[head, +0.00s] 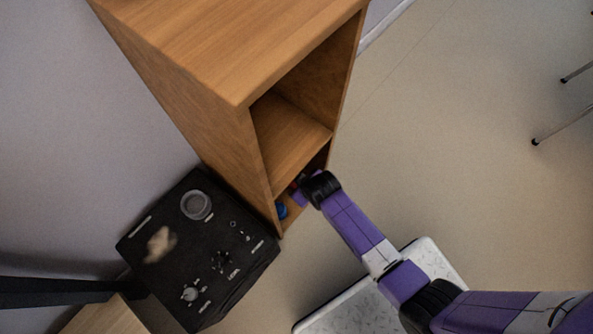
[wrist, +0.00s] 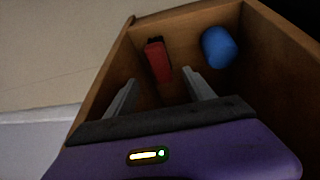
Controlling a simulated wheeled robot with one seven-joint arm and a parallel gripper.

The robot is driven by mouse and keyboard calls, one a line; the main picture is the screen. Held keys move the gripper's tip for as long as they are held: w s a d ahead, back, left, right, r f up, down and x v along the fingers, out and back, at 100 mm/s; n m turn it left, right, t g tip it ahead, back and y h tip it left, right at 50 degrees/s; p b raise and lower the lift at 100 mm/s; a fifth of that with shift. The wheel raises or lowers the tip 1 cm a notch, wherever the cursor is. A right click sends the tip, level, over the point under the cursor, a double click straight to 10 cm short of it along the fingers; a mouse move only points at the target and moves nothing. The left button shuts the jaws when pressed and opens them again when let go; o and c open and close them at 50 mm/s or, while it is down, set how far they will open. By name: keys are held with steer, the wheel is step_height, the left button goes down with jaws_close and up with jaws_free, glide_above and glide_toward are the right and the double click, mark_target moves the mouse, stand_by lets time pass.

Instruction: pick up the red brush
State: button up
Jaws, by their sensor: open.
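The red brush (wrist: 158,62) shows in the wrist view inside the lower compartment of the wooden shelf, a red block shape with a dark end at the top. My gripper (wrist: 159,86) is open and reaches into the compartment. Its two grey fingers stand apart, with the brush just beyond them, roughly in line with the gap. Nothing is between the fingers. In the head view my purple arm ends at the shelf's lower opening, and my gripper there is mostly hidden by the arm and the shelf.
A blue rounded object (wrist: 219,47) lies right of the brush in the same compartment. The wooden shelf (head: 180,60) has side walls close around my gripper. A black speaker-like box (head: 215,235) stands beside the shelf. Open floor (head: 450,140) lies to the right.

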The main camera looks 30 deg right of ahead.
mark_target(296, 185)
steer(key=shift+b+x, duration=2.4)
steer(key=shift+x, duration=1.15)
steer(key=shift+w+f, duration=0.1)
steer(key=shift+f, duration=0.1)
jaws_close()
